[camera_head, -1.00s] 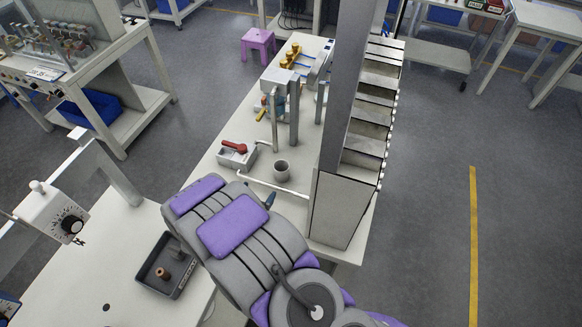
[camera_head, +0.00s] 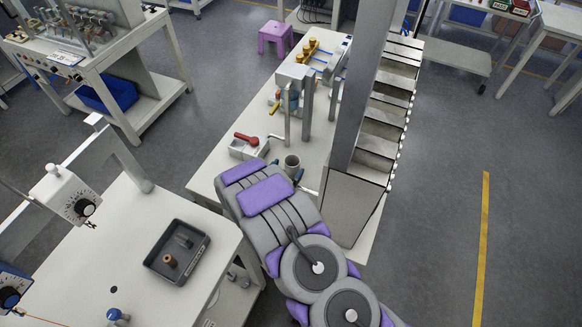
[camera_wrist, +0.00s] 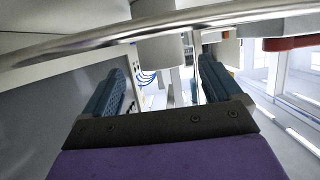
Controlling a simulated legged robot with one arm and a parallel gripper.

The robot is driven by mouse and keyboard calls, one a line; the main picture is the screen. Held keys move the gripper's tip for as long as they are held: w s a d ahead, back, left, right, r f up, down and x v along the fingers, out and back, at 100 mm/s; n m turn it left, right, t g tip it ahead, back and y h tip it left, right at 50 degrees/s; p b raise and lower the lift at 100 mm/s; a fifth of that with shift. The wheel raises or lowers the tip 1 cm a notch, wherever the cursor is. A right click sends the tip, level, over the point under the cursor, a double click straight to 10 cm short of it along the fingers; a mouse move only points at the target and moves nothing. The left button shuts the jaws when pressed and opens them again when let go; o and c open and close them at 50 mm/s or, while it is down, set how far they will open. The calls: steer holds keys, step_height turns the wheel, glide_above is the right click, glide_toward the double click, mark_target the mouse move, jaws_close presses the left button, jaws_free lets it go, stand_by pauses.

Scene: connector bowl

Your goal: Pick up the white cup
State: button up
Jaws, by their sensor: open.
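A blue fingertip shows close beside the cup in the head view, but most of the gripper is hidden behind my arm. Contact with the cup cannot be told.
A grey box with a red handle (camera_head: 247,138) stands left of the cup. A pale metal rod (camera_wrist: 100,45) crosses the wrist view near the cup. A tall grey post and shelf unit (camera_head: 352,200) stand close on the right. A black tray (camera_head: 205,248) lies on the nearer table.

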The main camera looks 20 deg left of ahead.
mark_target(295, 158)
steer(key=shift+w+d, duration=0.2)
steer(key=shift+w, duration=0.2)
steer(key=x, duration=0.4)
steer(key=shift+w+a+f, duration=0.1)
steer(key=shift+w+a, duration=0.25)
steer(key=c, duration=1.1)
